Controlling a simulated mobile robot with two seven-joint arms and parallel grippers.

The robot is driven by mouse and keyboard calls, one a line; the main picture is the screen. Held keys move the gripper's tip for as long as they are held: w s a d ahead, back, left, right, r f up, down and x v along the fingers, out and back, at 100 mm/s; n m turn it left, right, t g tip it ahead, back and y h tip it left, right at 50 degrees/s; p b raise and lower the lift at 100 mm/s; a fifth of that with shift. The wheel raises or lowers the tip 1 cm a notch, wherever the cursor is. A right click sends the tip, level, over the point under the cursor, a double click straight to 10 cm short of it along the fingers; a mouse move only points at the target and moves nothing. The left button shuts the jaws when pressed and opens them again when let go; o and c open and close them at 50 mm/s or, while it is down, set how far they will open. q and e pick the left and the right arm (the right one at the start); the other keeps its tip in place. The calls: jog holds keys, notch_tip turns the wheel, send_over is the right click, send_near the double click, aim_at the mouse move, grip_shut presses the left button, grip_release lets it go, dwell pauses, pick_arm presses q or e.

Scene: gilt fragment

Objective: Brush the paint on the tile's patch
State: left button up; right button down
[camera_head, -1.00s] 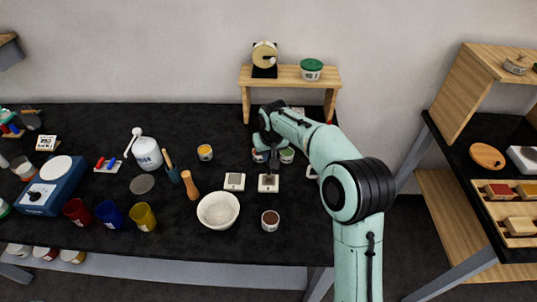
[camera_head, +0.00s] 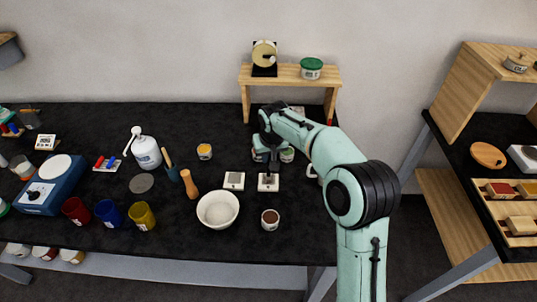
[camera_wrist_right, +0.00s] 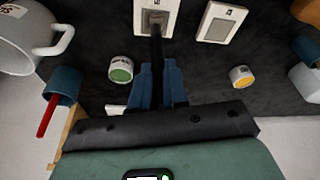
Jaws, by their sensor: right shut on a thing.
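Two small white tiles lie on the black table. My right gripper (camera_head: 272,162) is above the right-hand tile (camera_head: 268,187). In the right wrist view its blue fingers (camera_wrist_right: 158,88) are shut on a thin dark brush (camera_wrist_right: 157,45). The brush's far end reaches over the grey-brown patch of the tile (camera_wrist_right: 140,27). I cannot tell whether the tip touches the patch. The other tile (camera_head: 234,185) is to the left in the head view and also shows in the right wrist view (camera_wrist_right: 220,24). My left gripper is out of view.
A white bowl (camera_head: 218,223) and a brown-filled cup (camera_head: 270,220) stand in front of the tiles. A green-topped jar (camera_wrist_right: 120,70), a yellow-topped jar (camera_wrist_right: 242,76) and a blue cup (camera_wrist_right: 67,79) stand near my right gripper. A wooden shelf (camera_head: 292,80) is behind.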

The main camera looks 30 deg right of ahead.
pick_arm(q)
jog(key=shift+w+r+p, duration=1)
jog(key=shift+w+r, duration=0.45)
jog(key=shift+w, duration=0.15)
pick_arm(e)
jog(key=shift+b, duration=1.05)
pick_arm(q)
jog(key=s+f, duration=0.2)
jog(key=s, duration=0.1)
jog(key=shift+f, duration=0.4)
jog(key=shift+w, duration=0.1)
pick_arm(e)
jog(key=shift+w, duration=0.1)
